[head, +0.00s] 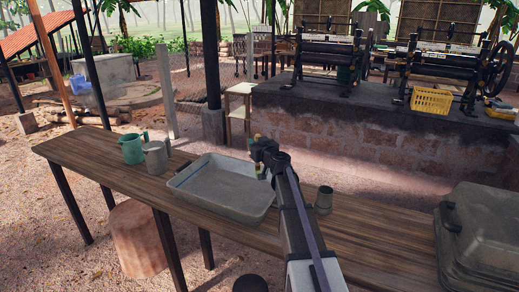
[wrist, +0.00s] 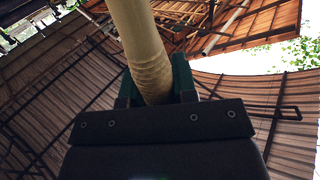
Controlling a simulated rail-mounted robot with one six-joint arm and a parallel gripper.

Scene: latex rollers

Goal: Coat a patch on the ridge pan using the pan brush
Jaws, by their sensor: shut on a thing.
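The grey metal pan (head: 218,190), which I take for the ridge pan, lies on the wooden table (head: 110,150) and looks empty. My gripper (head: 262,150) is over the pan's right rim at the end of my arm. In the wrist view, my gripper (wrist: 157,85) is shut on a tan, ridged, round handle (wrist: 143,45), which I take for the pan brush's. The green fingers stand on either side of it. The brush's bristles cannot be made out clearly in either view, and my arm hides part of the table right of the pan.
A green jug (head: 131,149) and a grey jug (head: 155,159) stand left of the pan. A small dark cup (head: 324,199) stands right of my arm. Grey stacked pans (head: 485,235) sit at the right. Roller machines (head: 328,52) stand on the block platform behind.

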